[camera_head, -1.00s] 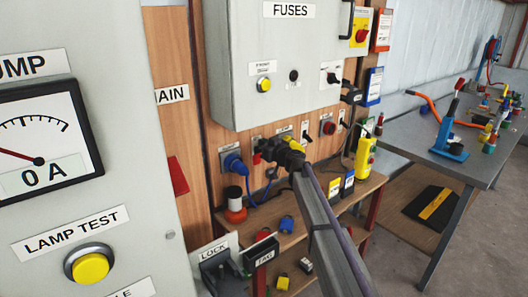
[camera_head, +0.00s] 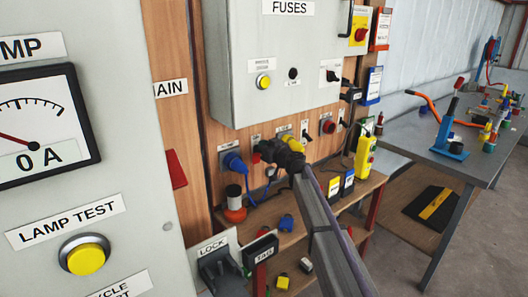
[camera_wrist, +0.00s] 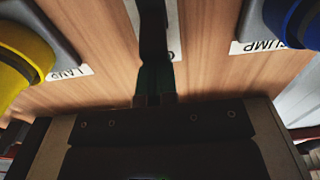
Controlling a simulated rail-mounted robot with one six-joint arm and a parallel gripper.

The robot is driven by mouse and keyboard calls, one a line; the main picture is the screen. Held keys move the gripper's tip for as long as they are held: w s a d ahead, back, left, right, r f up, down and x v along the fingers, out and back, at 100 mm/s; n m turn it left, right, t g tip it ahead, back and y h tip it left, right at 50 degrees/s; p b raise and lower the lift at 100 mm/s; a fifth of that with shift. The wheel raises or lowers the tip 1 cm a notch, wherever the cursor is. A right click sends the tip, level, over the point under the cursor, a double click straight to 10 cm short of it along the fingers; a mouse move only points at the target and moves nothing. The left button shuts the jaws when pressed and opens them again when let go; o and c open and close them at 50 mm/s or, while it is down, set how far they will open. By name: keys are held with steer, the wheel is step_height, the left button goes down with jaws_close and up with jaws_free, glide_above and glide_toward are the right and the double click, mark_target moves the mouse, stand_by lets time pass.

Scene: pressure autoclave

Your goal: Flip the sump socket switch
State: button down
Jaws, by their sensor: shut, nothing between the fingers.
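The sump socket's blue plug (camera_head: 235,163) sits in a grey socket on the wooden board in the head view; it also shows at the right of the wrist view (camera_wrist: 301,22) beside an upside-down SUMP label (camera_wrist: 258,46). My gripper (camera_head: 262,150) is at the board just right of the blue plug. In the wrist view its green-tinted fingers (camera_wrist: 154,85) are close together and shut. A dark strip stands beyond them, over a white plate (camera_wrist: 172,30) between the two sockets. The switch itself is largely hidden, and I cannot tell its position or whether the fingers touch it.
A yellow plug (camera_head: 294,143) is close right of my gripper. The grey FUSES cabinet (camera_head: 275,65) overhangs above. A wooden shelf (camera_head: 300,232) with locks and small items lies below. The gauge panel (camera_head: 120,150) stands at the left.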

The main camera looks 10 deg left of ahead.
steer(key=shift+f, duration=0.25)
steer(key=shift+w+a+f+b, duration=0.25)
steer(key=shift+f+b, duration=0.15)
steer(key=shift+f, duration=0.1)
steer(key=shift+s+f+b, duration=0.15)
steer(key=shift+f+b, duration=0.15)
steer(key=shift+b, duration=0.05)
steer(key=r+p+v, duration=0.1)
steer(key=v, duration=0.8)
steer(key=shift+r, duration=0.2)
steer(key=shift+d, duration=0.1)
